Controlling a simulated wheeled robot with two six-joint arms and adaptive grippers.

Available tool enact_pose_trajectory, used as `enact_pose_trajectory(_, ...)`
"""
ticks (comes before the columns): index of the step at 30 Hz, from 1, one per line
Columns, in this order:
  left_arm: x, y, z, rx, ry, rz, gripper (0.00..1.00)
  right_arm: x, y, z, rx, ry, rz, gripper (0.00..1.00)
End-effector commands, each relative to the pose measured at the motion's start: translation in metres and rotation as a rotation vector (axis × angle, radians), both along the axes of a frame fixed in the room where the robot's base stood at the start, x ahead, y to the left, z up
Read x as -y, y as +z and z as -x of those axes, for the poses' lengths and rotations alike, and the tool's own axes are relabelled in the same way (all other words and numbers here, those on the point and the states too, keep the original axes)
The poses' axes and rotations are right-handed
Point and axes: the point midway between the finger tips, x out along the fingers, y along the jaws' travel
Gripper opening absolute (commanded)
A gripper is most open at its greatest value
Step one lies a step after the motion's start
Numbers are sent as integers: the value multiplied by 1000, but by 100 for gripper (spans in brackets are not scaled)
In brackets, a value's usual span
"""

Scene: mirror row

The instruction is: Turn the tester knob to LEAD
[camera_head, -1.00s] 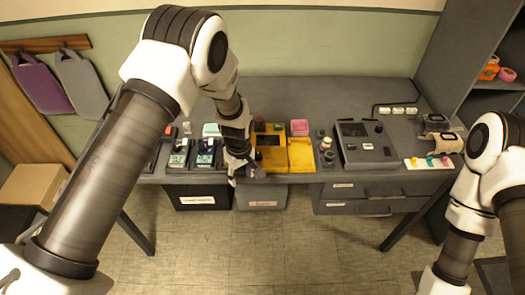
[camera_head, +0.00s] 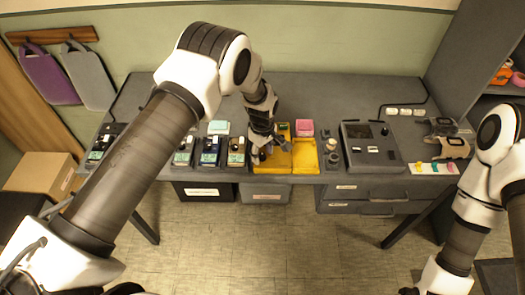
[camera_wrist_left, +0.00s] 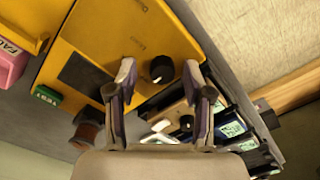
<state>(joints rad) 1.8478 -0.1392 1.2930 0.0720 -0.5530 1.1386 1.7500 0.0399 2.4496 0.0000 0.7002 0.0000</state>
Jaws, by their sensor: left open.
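The yellow tester (camera_head: 304,160) stands on the desk, partly hidden by my left arm in the head view. In the left wrist view, its yellow panel (camera_wrist_left: 108,38) carries a round black knob (camera_wrist_left: 162,69) with a small white mark. The lettering near the knob is too blurred to read surely. My left gripper (camera_wrist_left: 160,73) is open, its fingertips on either side of the knob in the picture; contact is not clear. In the head view the gripper (camera_head: 260,155) is over the tester's left part.
Several handheld meters (camera_head: 210,150) stand close left of the tester. A pink block (camera_head: 305,128) lies behind it. Small round pieces (camera_head: 332,152) and a grey device (camera_head: 371,145) are to its right. The desk's back strip (camera_head: 350,92) is clear.

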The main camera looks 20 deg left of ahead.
Motion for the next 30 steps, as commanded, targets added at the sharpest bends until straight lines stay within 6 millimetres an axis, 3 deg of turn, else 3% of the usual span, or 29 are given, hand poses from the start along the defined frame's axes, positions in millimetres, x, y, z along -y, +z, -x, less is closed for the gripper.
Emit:
enact_pose_trajectory(2, 0, 0, 0, 0, 0, 0, 51, 0, 0, 0, 0, 0, 0, 40)
enact_pose_trajectory(6, 0, 0, 0, 0, 0, 0, 5, 0, 0, 0, -1, 0, 0, 40)
enact_pose_trajectory(7, 0, 0, 0, 0, 0, 0, 0, 0, 0, 0, -1, 0, 0, 40)
enact_pose_trajectory(20, 0, -1, 1, -1, -35, 0, 0, 0, -4, 0, 0, 0, 0, 40)
enact_pose_trajectory(30, 0, -4, 2, -4, -231, 1, 0, 0, -16, 0, 0, 0, 0, 40)
